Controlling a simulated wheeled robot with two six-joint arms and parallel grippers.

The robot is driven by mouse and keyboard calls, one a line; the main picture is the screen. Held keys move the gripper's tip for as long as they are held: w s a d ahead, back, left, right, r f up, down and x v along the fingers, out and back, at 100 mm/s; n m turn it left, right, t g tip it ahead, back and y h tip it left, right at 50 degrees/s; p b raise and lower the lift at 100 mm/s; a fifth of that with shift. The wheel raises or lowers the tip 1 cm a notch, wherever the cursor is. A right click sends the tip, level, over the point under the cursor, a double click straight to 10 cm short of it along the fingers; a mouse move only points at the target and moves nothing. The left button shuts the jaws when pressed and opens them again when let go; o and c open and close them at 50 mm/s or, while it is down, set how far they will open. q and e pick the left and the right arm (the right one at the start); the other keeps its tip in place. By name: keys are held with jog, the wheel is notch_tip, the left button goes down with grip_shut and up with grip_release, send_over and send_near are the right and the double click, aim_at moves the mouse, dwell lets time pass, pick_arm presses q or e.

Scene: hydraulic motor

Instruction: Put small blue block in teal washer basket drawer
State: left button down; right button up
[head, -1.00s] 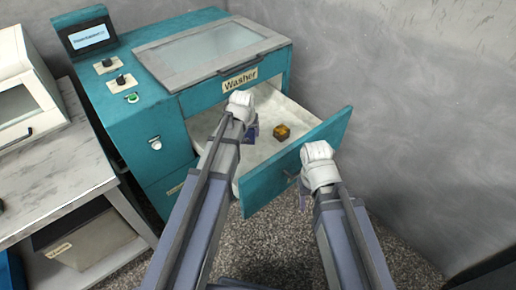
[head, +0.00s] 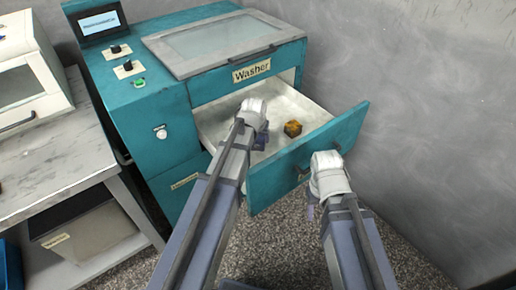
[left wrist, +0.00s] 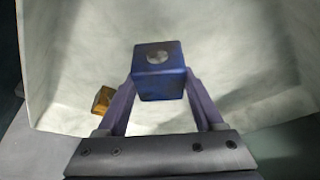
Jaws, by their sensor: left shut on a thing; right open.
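The small blue block (left wrist: 160,82) shows in the left wrist view, with a round metal spot on it. My left gripper (left wrist: 158,95) is shut on it. In the head view my left gripper (head: 262,128) is over the open drawer (head: 222,120) of the teal washer (head: 150,118), and the block is mostly hidden. The gap between block and drawer floor cannot be told. My right gripper (head: 318,205) is open by the drawer's teal front (head: 270,178), near its handle; its fingers are mostly hidden.
An orange-brown block (head: 293,128) lies in the drawer; it also shows in the left wrist view (left wrist: 103,100). A grey table (head: 50,150) with a white machine (head: 25,85) stands at the left. A grey wall (head: 420,100) bounds the right.

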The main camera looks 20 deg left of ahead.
aim_at(258, 145)
pick_arm(q)
jog(key=shift+f+b, duration=1.9)
jog(key=shift+f, duration=0.05)
jog(key=shift+r, duration=0.15)
jog(key=shift+c, duration=2.4)
grip_release()
jog(key=shift+f, duration=0.25)
jog(key=o, duration=0.4)
jog(key=shift+r, duration=0.1)
jog(key=shift+o, duration=0.2)
